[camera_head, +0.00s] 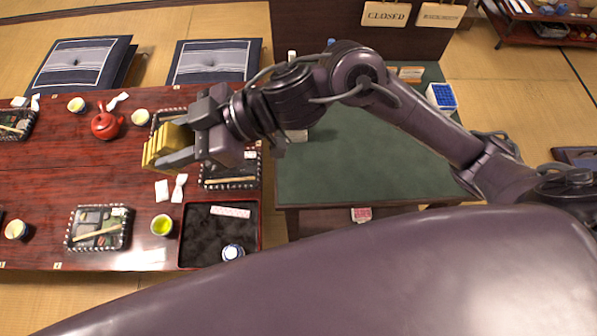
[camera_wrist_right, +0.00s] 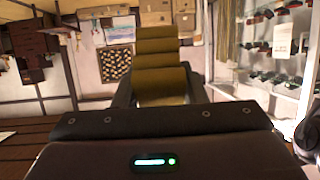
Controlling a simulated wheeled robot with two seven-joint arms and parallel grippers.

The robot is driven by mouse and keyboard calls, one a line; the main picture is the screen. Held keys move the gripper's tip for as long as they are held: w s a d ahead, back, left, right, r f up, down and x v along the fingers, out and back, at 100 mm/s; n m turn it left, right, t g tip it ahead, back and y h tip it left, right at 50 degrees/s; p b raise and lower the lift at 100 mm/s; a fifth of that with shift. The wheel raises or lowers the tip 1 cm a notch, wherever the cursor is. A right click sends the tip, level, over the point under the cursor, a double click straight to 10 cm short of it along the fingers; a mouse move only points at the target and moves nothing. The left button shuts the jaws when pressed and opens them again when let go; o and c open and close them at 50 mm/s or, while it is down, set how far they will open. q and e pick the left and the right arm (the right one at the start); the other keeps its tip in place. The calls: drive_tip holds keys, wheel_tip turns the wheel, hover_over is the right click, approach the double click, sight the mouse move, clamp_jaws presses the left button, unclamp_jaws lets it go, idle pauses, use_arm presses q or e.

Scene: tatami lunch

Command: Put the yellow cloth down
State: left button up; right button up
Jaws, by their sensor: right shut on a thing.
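The yellow cloth (camera_head: 161,147) is folded in ridges and held in my right gripper (camera_head: 178,152), over the red-brown table (camera_head: 60,180). In the right wrist view the cloth (camera_wrist_right: 160,68) stands between the two dark fingers. The right gripper is shut on it. The cloth appears to be above the tabletop; how high I cannot tell. My left gripper is in neither view.
A red teapot (camera_head: 105,123), several tea cups, bento trays (camera_head: 99,228) and a dark tray (camera_head: 206,254) stand on the table. A green-topped counter (camera_head: 370,160) is to the right. Bare tabletop shows left of the cloth.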

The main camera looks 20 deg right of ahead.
drive_tip(key=s+f+n+g+h+p, duration=0.1)
drive_tip(key=s+f+g+h, duration=0.1)
drive_tip(key=shift+a+n+h, duration=0.1)
drive_tip(key=shift+n+h, duration=0.2)
drive_tip(key=shift+h, duration=0.1)
drive_tip(key=w+d+f+m+h+p, duration=0.1)
drive_tip(key=w+d+f+h, duration=0.1)
drive_tip(key=d, duration=0.7)
drive_tip(key=w+d+f+m+h+p, duration=0.1)
drive_tip(key=w+d+f+h, duration=0.1)
drive_tip(key=d, duration=0.8)
drive_tip(key=w+h, duration=0.1)
drive_tip(key=h, duration=0.1)
drive_tip(key=shift+w+d+m+t+h+p, duration=0.25)
drive_tip(key=shift+d+m+t+h+p, duration=0.05)
drive_tip(key=shift+m+t+p, duration=0.1)
wheel_tip(320, 180, down, 16)
drive_tip(key=b, duration=0.4)
wheel_tip(320, 180, down, 3)
drive_tip(key=shift+f+p, duration=0.1)
drive_tip(key=shift+p, duration=0.3)
drive_tip(key=shift+s+f, duration=0.1)
drive_tip(key=shift+f, duration=0.1)
